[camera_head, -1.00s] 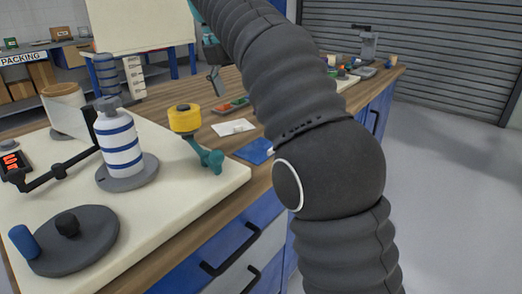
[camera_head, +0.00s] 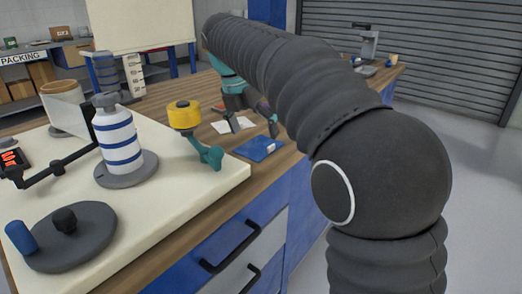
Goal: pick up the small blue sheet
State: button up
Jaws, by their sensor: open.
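The small blue sheet (camera_head: 258,148) lies flat on the wooden bench top near its front edge, right of the cream board. It has a small pale mark on it. My gripper (camera_head: 254,129) is above the bench, at the far side of the blue sheet in the picture. Its two dark fingers are spread apart with nothing seen between them. I cannot tell how high the fingertips are above the bench. My dark, sleeved arm crosses the right of the view and hides part of the bench behind it.
A white sheet (camera_head: 222,127) lies just behind the blue one, partly behind the gripper. A drawer cabinet (camera_head: 215,250) is below.

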aim_at(257, 149)
jog(key=shift+x, duration=1.1)
grip_shut()
